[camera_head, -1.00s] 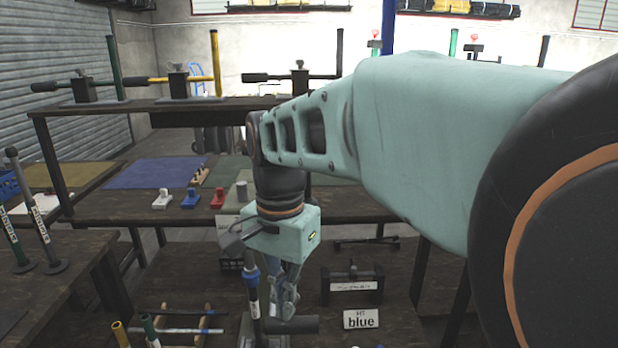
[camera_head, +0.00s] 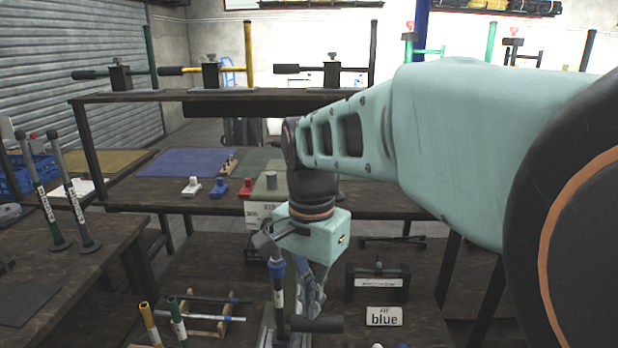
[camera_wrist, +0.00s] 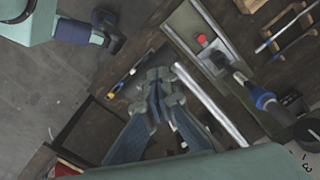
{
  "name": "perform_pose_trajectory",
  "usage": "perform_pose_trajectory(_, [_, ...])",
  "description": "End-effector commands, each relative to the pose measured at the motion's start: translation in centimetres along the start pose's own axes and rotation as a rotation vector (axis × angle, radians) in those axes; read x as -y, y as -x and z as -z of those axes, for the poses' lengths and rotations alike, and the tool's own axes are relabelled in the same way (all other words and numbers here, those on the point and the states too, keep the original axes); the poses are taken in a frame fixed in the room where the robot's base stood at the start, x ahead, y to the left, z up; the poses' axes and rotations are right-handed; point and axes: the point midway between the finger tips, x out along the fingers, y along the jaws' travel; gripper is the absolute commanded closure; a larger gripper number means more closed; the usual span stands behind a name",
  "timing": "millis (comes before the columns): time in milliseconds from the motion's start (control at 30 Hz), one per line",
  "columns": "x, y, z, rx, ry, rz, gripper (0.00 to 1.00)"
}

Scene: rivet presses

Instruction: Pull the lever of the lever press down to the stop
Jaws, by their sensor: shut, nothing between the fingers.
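The press (camera_head: 279,283) below my arm has an upright post with a blue collar and a white label. A black cylindrical handle (camera_head: 318,325) lies across its lower part. In the wrist view the blue-collared part (camera_wrist: 262,98) is at the right, next to a pale base with a red knob (camera_wrist: 202,40). My gripper (camera_head: 313,305) points down just right of the post and above the black handle; I cannot tell whether it touches the handle. Its fingers (camera_wrist: 164,82) are shut and empty in the wrist view. The lower end of the press is cut off in the head view.
A "fit blue" sign (camera_head: 384,316) and a dark fixture (camera_head: 378,282) stand right of the gripper. A rod rack (camera_head: 205,318) is at the left. Several other lever presses stand on the back shelf (camera_head: 225,96). Two upright rods (camera_head: 74,205) stand on the left table.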

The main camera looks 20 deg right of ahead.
Motion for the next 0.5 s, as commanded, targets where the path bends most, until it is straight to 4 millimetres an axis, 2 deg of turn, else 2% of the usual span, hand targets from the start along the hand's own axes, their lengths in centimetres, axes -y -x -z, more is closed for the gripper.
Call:
perform_pose_trajectory(233, [0.1,0.1,0.1,-0.009,0.003,0.008,1.0])
perform_pose_trajectory(500, [0.2,-1.4,0.4,-0.009,0.002,0.007,1.0])
